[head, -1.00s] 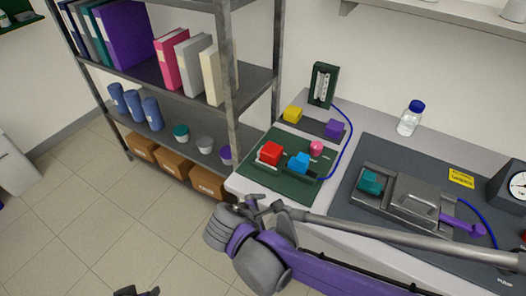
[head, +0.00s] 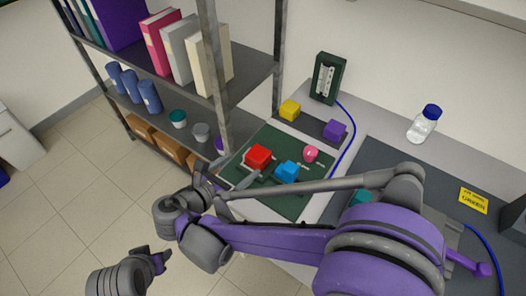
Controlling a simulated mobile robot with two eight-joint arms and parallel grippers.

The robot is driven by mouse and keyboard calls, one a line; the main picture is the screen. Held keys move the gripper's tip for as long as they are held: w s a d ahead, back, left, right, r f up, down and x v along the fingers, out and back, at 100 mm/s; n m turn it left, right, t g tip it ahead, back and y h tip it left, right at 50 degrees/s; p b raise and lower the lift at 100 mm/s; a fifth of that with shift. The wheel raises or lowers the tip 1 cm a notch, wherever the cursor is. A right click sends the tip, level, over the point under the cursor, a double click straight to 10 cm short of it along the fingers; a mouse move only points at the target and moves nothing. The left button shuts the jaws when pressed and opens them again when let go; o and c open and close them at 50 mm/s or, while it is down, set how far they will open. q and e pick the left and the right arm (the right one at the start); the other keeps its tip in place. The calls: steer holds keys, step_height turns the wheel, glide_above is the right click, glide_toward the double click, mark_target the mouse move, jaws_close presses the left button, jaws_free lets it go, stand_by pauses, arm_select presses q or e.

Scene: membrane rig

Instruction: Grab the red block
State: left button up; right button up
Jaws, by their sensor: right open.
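The red block (head: 257,157) sits on the dark green board (head: 292,206) on the bench, near the shelf. A blue block (head: 287,171) and a pink round piece (head: 311,153) are on the same board, to its right. My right gripper (head: 232,174) is open and empty, just left of and below the red block in the head view, with its fingers pointing towards it. I cannot tell whether a finger touches the block. My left gripper (head: 159,262) is low at the left over the floor; its jaws are too small to judge.
A metal shelf (head: 263,66) with binders and cups stands close on the left. Yellow (head: 289,110) and purple (head: 335,130) blocks lie behind the board, near a dark green gauge (head: 327,78). My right arm hides part of the bench.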

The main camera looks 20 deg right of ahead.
mark_target(255, 156)
steer(key=x, duration=0.3)
steer(key=shift+w+d+f, duration=0.15)
steer(key=shift+w+d, duration=0.05)
steer(key=shift+d, duration=0.05)
steer(key=p+x, duration=0.1)
steer(key=x, duration=0.5)
steer(key=shift+a+f, duration=0.1)
steer(key=shift+f, duration=0.1)
steer(key=shift+s, duration=0.1)
steer(key=shift+c, duration=0.7)
steer(key=c, duration=1.3)
